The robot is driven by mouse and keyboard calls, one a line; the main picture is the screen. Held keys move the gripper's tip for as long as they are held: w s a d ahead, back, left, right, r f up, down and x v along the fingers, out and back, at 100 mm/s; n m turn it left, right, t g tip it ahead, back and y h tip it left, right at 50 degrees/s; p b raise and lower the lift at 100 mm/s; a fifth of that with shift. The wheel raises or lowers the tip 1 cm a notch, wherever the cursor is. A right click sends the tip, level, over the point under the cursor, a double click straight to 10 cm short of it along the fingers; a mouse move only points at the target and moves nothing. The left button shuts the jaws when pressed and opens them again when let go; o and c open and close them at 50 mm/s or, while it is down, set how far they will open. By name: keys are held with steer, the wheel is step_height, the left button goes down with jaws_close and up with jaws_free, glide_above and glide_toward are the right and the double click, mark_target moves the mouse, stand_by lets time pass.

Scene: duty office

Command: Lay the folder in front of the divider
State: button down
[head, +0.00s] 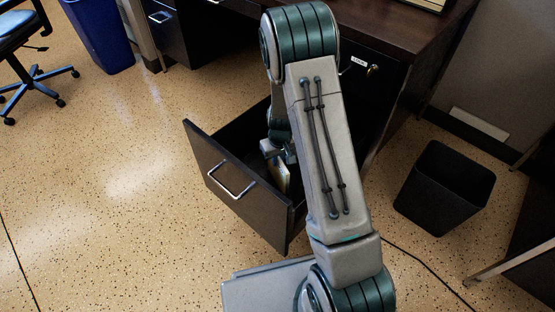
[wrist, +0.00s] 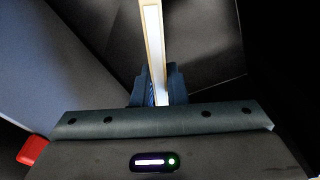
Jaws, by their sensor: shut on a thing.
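The folder (head: 283,177) is a thin cream item standing on edge inside the open drawer, partly hidden by my arm in the head view. In the wrist view, the folder (wrist: 153,42) is a narrow cream strip with a white middle, running up from between my fingers. My gripper (head: 276,153) is down in the drawer and shut on the folder; it also shows in the wrist view (wrist: 157,88). I cannot clearly make out the divider; a dark grey panel (wrist: 208,48) lies beside the folder in the wrist view, but I cannot tell what it is.
The open drawer (head: 207,157) sticks out from the dark desk (head: 395,32), with a silver handle on its front. A black bin (head: 445,188) stands to the right. A blue bin (head: 100,35) and an office chair (head: 25,45) are at the upper left. The floor left of the drawer is clear.

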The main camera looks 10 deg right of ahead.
steer(key=shift+f, duration=0.2)
steer(key=c, duration=1.5)
jaws_free()
steer(key=shift+o, duration=0.2)
steer(key=shift+r, duration=0.1)
step_height(320, 180, up, 12)
steer(key=s+r+p, duration=0.1)
steer(key=s+p, duration=0.1)
steer(key=p, duration=0.3)
steer(key=s+r+m, duration=0.2)
steer(key=s+r, duration=1.5)
steer(key=s, duration=0.4)
steer(key=shift+s+a+r, duration=0.2)
steer(key=shift+s+a, duration=0.05)
steer(key=shift+s, duration=0.1)
